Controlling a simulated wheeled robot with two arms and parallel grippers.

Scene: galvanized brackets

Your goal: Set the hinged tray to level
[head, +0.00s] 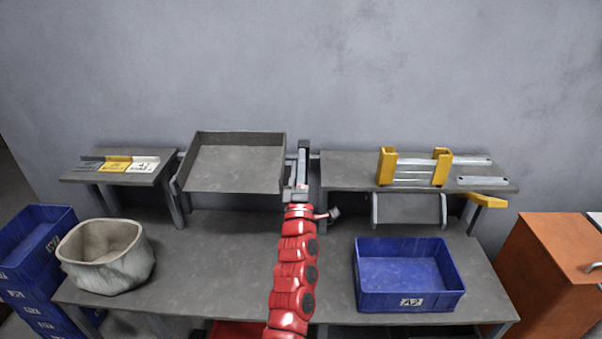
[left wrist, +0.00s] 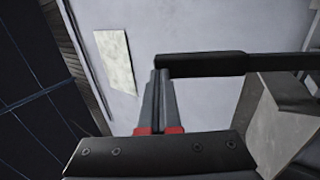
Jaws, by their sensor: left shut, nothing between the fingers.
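The hinged tray (head: 235,168) is a grey metal pan with raised walls at its back and right side, between two shelves in the head view. Its floor faces me and seems to slope down toward the front; the exact angle is hard to tell. My left gripper (head: 303,152) is just right of the tray's right wall. In the left wrist view its fingers (left wrist: 160,82) are together and empty. A dark bar (left wrist: 210,64) runs right from beside the fingertips; I cannot tell whether they touch. My right gripper is not in view.
A blue bin (head: 408,295) marked A2 and a beige sack-like container (head: 104,270) stand on the bench. The right shelf (head: 345,172) carries yellow and silver brackets. The left shelf (head: 130,178) holds labelled plates. An orange cabinet (head: 550,270) stands at the right.

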